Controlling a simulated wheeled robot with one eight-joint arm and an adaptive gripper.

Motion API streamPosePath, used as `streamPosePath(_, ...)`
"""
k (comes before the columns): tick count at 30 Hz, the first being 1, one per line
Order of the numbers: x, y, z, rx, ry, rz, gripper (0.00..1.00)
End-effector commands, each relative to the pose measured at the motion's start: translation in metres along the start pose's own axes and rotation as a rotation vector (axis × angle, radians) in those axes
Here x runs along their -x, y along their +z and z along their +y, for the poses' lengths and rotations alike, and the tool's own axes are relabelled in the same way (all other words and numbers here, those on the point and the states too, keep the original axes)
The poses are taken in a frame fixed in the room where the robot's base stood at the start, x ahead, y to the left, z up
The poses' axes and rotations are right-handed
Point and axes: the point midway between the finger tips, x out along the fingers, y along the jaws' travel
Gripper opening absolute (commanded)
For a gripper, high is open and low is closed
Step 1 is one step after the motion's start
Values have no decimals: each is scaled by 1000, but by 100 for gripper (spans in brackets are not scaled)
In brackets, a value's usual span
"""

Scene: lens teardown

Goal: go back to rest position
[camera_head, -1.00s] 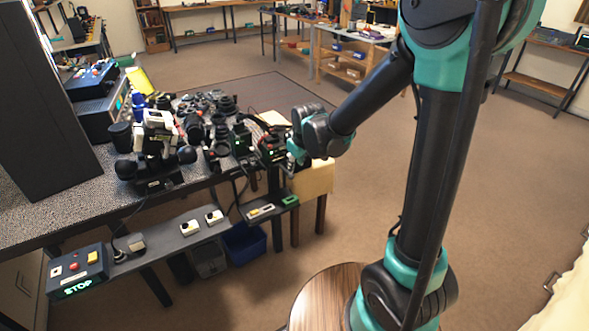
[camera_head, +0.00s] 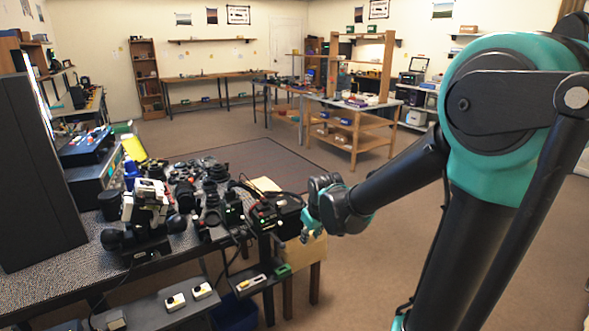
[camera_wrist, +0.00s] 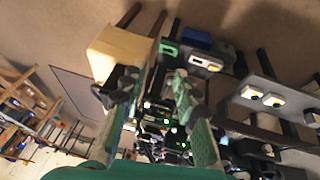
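My arm reaches in from the right in the head view, and my gripper (camera_head: 311,226) hangs by the right end of the workbench. In the wrist view my gripper (camera_wrist: 157,92) has its two green fingers apart, with a clear gap and nothing held between them. Dark equipment with small green lights shows beyond that gap.
The workbench (camera_head: 62,274) carries a cluster of black lens parts (camera_head: 209,199) and a white-and-black device (camera_head: 148,207). A pale yellow box (camera_head: 305,252) stands close below my gripper; it also shows in the wrist view (camera_wrist: 118,52). Open carpet lies right of the bench.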

Motion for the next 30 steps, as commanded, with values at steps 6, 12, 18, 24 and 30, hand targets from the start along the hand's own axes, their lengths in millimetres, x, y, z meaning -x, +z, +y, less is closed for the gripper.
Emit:
streamPosePath(6, 24, 114, 31, -316, 47, -39, 30)
streamPosePath(12, 32, 186, 32, -526, 79, -58, 30)
streamPosePath(18, 34, 212, 28, -608, 91, -65, 30)
streamPosePath(24, 34, 212, 28, -611, 91, -65, 30)
streamPosePath(30, 34, 212, 28, -610, 91, -65, 30)
